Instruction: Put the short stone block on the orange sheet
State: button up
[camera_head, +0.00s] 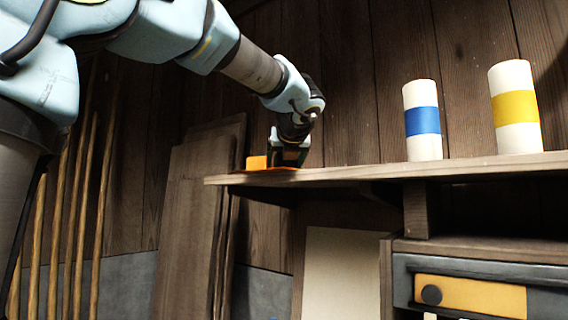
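My gripper (288,160) is at the left end of the wooden shelf, pointing down close to its top. An orange patch (257,163) shows just left of the gripper, and a thin orange strip, perhaps the edge of the orange sheet (272,170), lies on the shelf under it. I cannot tell whether the upright patch is part of the sheet or a separate thing. No short stone block can be made out; the dark gripper may hide it. The fingers are too small and dark to show whether they are open or shut.
The wooden shelf (350,174) bears a white cylinder with a blue band (422,122) and one with a yellow band (516,108). The shelf between gripper and cylinders is clear. Boards (195,200) and several poles (80,200) lean at left. An orange-fronted drawer (480,297) is below right.

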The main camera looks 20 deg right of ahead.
jog(key=shift+o, duration=0.6)
jog(key=shift+r, duration=0.1)
jog(key=shift+s+r, duration=0.1)
jog(key=b+v, duration=0.4)
jog(key=v, duration=0.7)
jog(key=shift+s+a+r, duration=0.1)
jog(key=shift+s+r, duration=0.05)
jog(key=shift+s, duration=0.2)
